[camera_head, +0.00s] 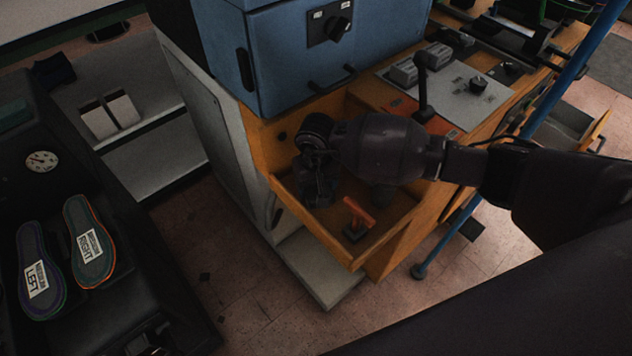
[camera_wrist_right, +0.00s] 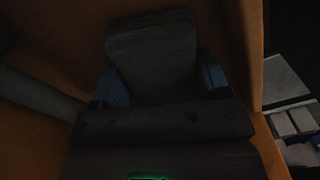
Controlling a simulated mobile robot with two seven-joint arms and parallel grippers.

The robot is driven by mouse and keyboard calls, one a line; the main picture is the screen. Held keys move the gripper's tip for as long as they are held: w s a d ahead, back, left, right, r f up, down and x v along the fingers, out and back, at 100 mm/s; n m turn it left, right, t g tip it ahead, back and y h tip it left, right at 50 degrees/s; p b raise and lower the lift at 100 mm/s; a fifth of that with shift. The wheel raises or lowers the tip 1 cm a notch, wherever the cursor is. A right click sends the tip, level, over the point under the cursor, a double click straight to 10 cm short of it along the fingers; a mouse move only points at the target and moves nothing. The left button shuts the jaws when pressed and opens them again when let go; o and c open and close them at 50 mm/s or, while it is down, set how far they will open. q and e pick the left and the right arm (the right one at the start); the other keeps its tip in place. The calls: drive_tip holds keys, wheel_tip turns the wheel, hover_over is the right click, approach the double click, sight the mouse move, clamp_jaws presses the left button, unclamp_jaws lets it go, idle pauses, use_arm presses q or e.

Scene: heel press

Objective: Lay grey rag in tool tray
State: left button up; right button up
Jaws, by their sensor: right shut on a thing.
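My right gripper (camera_head: 317,190) reaches down into the orange tool tray (camera_head: 320,236) below the blue machine housing. In the wrist view it shows (camera_wrist_right: 160,85) with blue fingers on either side of the grey rag (camera_wrist_right: 152,55), shut on it. The rag looks like a flat grey slab there, with orange tray surfaces around it. In the head view the rag cannot be told apart from the dark gripper. Whether the rag touches the tray floor cannot be told. My left gripper is not in view.
A red-handled tool (camera_head: 359,212) lies in the tray's near corner, close to the gripper. A control panel with a lever (camera_head: 422,90) stands behind my right arm. A blue post (camera_head: 470,218) stands to the right. Two insoles (camera_head: 90,245) lie on the dark surface at left.

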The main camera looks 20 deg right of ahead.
drive_tip(key=shift+f, duration=0.1)
drive_tip(key=o, duration=0.6)
drive_tip(key=shift+c, duration=0.2)
drive_tip(key=o, duration=0.5)
